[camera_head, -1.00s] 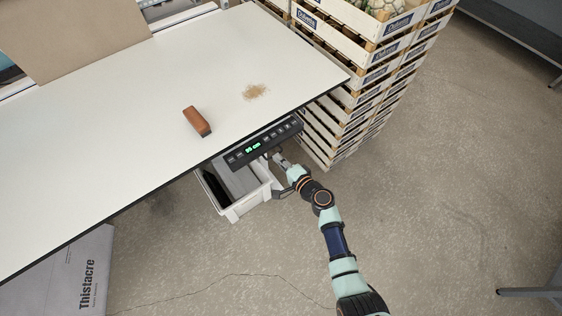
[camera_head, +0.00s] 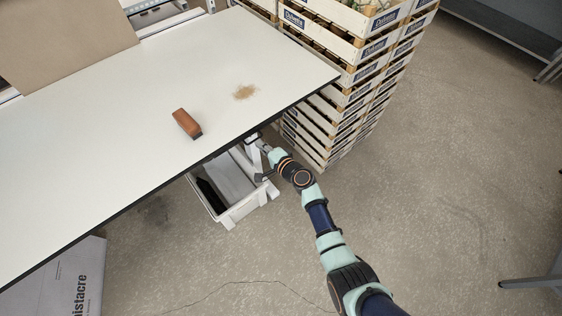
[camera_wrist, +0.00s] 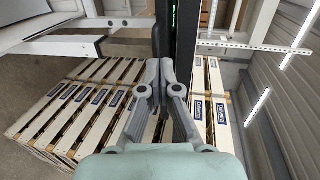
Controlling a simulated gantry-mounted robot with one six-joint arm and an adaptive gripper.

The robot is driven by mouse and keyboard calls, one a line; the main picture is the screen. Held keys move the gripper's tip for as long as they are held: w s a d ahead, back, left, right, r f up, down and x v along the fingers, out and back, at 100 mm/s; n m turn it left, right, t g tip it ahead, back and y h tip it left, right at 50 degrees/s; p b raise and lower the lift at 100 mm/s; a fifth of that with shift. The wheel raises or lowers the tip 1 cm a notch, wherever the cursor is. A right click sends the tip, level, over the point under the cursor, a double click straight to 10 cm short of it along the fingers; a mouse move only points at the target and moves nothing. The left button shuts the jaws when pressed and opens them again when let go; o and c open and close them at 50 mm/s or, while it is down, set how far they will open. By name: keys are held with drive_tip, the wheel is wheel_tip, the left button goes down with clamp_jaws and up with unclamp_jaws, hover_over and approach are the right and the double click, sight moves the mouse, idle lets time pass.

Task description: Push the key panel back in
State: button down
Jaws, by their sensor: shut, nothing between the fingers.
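The key panel (camera_wrist: 184,45) shows in the wrist view as a dark upright strip with green lit digits near its top. Its keys cannot be made out there. In the head view the panel is out of sight, and the table's dark front edge (camera_head: 214,152) shows no panel jutting out. My gripper (camera_wrist: 160,66) is shut and empty, its fingertips at the panel's front side; I cannot tell whether they touch it. In the head view my gripper (camera_head: 253,138) is at the table's front edge, its tips partly hidden.
A grey-white bin (camera_head: 238,210) stands below the edge, close to my wrist. Stacked wooden crates (camera_head: 345,98) stand just right of the table. On the white tabletop (camera_head: 90,150) lie a brown brush-like block (camera_head: 186,123) and a small tan pile (camera_head: 244,92). The floor in front is open.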

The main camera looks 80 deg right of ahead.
drive_tip(key=p+v, duration=0.2)
drive_tip(key=v, duration=1)
drive_tip(key=shift+s+a, duration=0.15)
drive_tip(key=shift+s, duration=0.1)
drive_tip(key=w+a+r+n+t+y, duration=0.1)
drive_tip(key=w+a+r+n+y, duration=0.15)
drive_tip(key=w+a+n, duration=0.2)
drive_tip(key=w+a+r+n+t+y, duration=0.1)
drive_tip(key=w+a+r+n+y, duration=0.15)
drive_tip(key=w+a, duration=0.2)
drive_tip(key=w+a+r+n+g+y, duration=0.1)
drive_tip(key=w+a+r+n, duration=0.25)
drive_tip(key=a, duration=0.35)
drive_tip(key=w+a+r+n+y, duration=0.25)
drive_tip(key=a+r+n, duration=0.2)
drive_tip(key=a, duration=0.25)
drive_tip(key=w+a+r+n+g+y, duration=0.1)
drive_tip(key=w+a+r+n, duration=0.2)
drive_tip(key=a+n, duration=0.35)
drive_tip(key=s+a+r+n, duration=0.4)
drive_tip(key=a+r, duration=0.5)
drive_tip(key=a, duration=0.4)
wheel_tip(320, 180, up, 22)
drive_tip(key=p, duration=2.2)
drive_tip(key=shift+s+d+f+m+h, duration=0.15)
drive_tip(key=shift+s+d+m+h, duration=0.05)
drive_tip(key=shift+d+m+h, duration=0.15)
